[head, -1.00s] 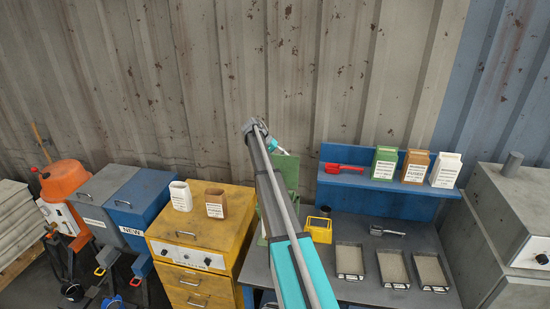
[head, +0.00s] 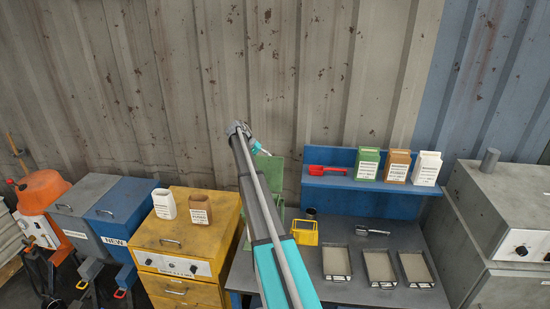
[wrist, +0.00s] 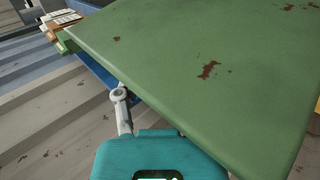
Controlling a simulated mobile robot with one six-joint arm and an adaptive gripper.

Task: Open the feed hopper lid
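A green machine (head: 276,178), which I take to be the feed hopper, stands behind my arm and is partly hidden by it. Its green panel, seemingly the lid, stands upright in the head view; its hinge and opening are hidden. In the wrist view a flat green panel (wrist: 215,65) with rust specks fills the upper right, very close. My gripper (head: 261,150) is beside the panel's upper left in the head view. In the wrist view its teal body and a grey finger part (wrist: 121,98) show at the panel's edge; I cannot tell whether it touches or how wide it is.
To the right, a blue shelf (head: 335,185) holds several boxes and a red scoop (head: 325,170). Trays (head: 336,262) and a yellow container (head: 305,233) are on the bench. A corrugated wall stands behind.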

